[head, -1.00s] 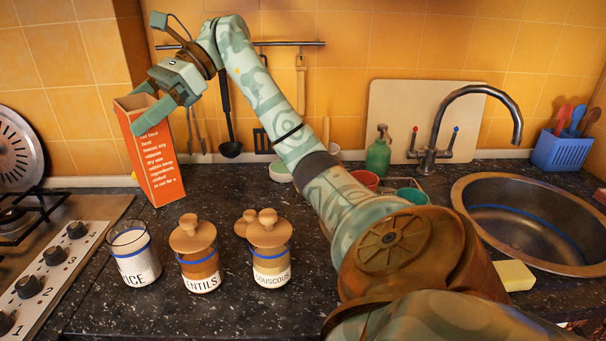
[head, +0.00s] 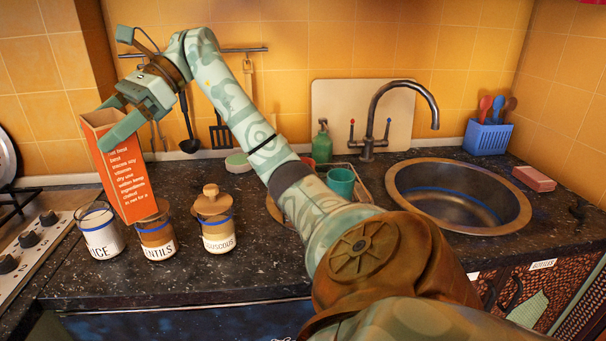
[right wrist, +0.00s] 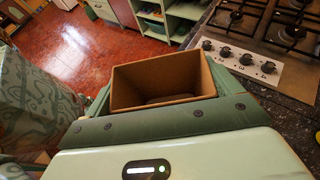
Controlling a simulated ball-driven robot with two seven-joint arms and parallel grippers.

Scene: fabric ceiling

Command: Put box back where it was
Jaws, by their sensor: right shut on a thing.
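The box (head: 122,172) is tall, orange-red with white printed text, and open at the top. My right gripper (head: 113,117) is shut on its upper end, with one finger on each side. In the head view the box tilts slightly, and its lower end overlaps the rice and lentils jars; whether it touches them I cannot tell. In the right wrist view I look into the brown, apparently empty opening of the box (right wrist: 163,84) between the green fingers. The bottom of the box is hidden in that view. My left gripper is not in view.
Rice (head: 101,236), lentils (head: 157,245) and couscous (head: 218,238) jars stand on the dark counter (head: 185,283). The rice jar has no lid on. The stove (head: 30,262) is at left, with the sink (head: 455,215) and tap at right. Counter in front of the jars is clear.

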